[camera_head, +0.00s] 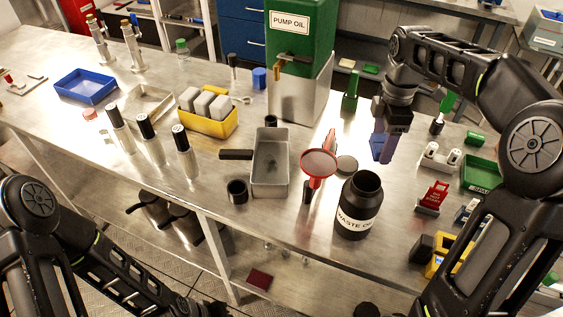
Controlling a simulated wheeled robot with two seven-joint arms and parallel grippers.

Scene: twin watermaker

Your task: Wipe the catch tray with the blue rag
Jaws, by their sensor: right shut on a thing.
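The grey metal catch tray (268,192) sits on the steel bench in the middle of the view, with a black handle at its left. A dark smudge shows on its floor. My right gripper (381,143) is shut on the blue rag (376,150), a small blue patch below its jaws. It is held to the right of the tray, apart from it and apparently above the bench. The gripper hides part of the rag. My left arm is at the lower left, and its gripper is out of the picture.
A green pump oil container (298,60) is behind. A black cup (237,192) and several dark-capped cylinders (184,152) stand left of the tray.

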